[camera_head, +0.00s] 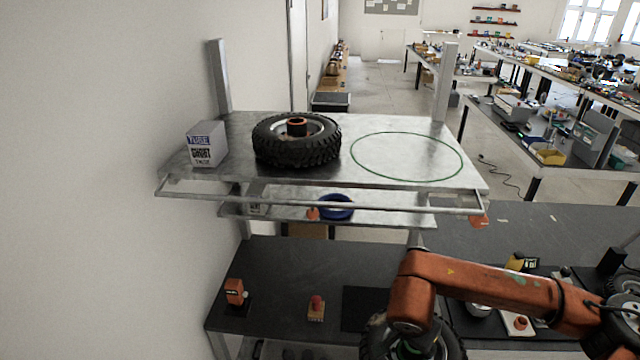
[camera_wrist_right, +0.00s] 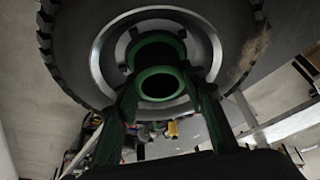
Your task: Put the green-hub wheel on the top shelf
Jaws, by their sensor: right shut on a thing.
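The green-hub wheel (camera_head: 453,344) is at the bottom of the head view, below the shelf and partly hidden by my orange right arm. In the right wrist view the wheel (camera_wrist_right: 85,45) fills the top, with its green hub (camera_wrist_right: 160,84) between the fingers. My right gripper (camera_wrist_right: 165,100) is shut on the hub. The top shelf (camera_head: 365,180) is a metal plate. On it a green ring outline (camera_head: 407,133) marks a bare area at the right. A wheel with an orange hub (camera_head: 297,126) lies flat left of the ring. My left gripper is not in view.
A grey box (camera_head: 206,144) stands at the shelf's left end. A rail (camera_head: 320,205) runs along the shelf's front, and a post (camera_head: 445,82) rises at its back right. A lower shelf holds a blue ring (camera_head: 335,207). Small items stand on the dark bench (camera_head: 275,270).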

